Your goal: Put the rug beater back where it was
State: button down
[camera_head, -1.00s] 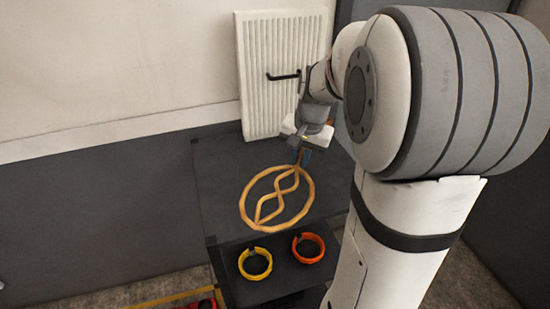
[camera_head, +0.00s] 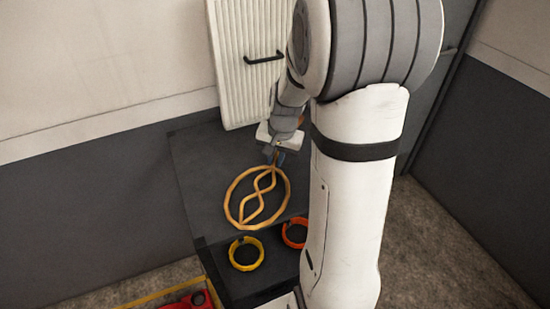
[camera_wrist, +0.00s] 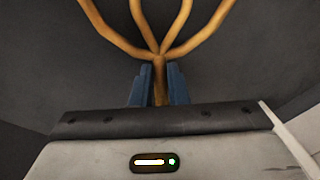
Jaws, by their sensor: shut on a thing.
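The rug beater (camera_head: 233,207) is a tan looped oval with a twisted strand inside. In the head view it shows over the dark top of a stand (camera_head: 195,165); I cannot tell whether it touches that top. My gripper (camera_head: 277,158) is at its narrow far end. In the wrist view the blue fingers of my gripper (camera_wrist: 159,88) are shut on the neck of the rug beater (camera_wrist: 160,66), where its strands meet. The handle end is hidden by the gripper.
A yellow ring (camera_head: 246,266) and an orange ring (camera_head: 293,233), partly behind my arm, sit on a lower dark shelf. A white ribbed panel (camera_head: 238,70) with a black handle (camera_head: 264,58) stands behind. A red object (camera_head: 190,301) lies at the bottom left. Bare floor (camera_head: 430,240) shows at right.

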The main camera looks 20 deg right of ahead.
jog(key=shift+f, duration=0.25)
jog(key=c, duration=1.4)
grip_release()
notch_tip(320, 180, up, 11)
jog(key=s, duration=0.2)
jog(key=s+a+n+t, duration=0.1)
jog(key=s+a+n, duration=0.6)
jog(key=s, duration=0.8)
jog(key=shift+a+r+n+h, duration=0.2)
jog(key=shift+a+n+h, duration=0.15)
jog(key=shift+a, duration=0.9)
